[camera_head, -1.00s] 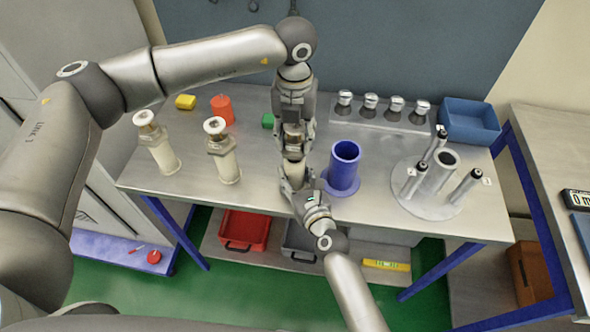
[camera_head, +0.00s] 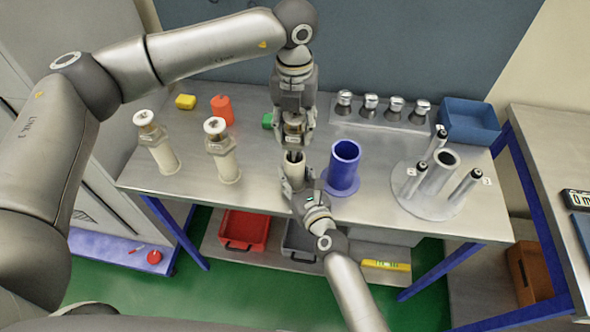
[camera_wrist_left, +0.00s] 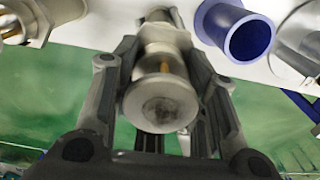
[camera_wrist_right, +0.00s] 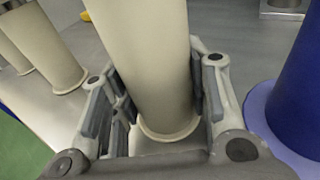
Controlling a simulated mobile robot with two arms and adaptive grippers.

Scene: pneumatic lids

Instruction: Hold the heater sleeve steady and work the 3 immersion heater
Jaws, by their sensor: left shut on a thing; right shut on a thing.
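My right gripper (camera_head: 297,184) is shut around a cream sleeve (camera_wrist_right: 150,60) standing on the table, low down near its flange. The sleeve's open dark mouth (camera_head: 293,157) shows in the head view. My left gripper (camera_head: 294,132) comes from above and is shut on a round metal heater head (camera_head: 294,122), which fills the jaws in the left wrist view (camera_wrist_left: 160,100). The head is just above the sleeve's mouth; whether a lower part still reaches inside, I cannot tell. Two similar cream sleeves with metal heads (camera_head: 158,145) (camera_head: 223,152) stand to the left.
A blue cylinder (camera_head: 343,170) stands close right of the held sleeve. Further right is a round grey stand (camera_head: 430,205) with black-topped rods. Behind are a rack of metal knobs (camera_head: 383,112), a blue bin (camera_head: 468,122), and yellow, red and green pieces (camera_head: 222,110).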

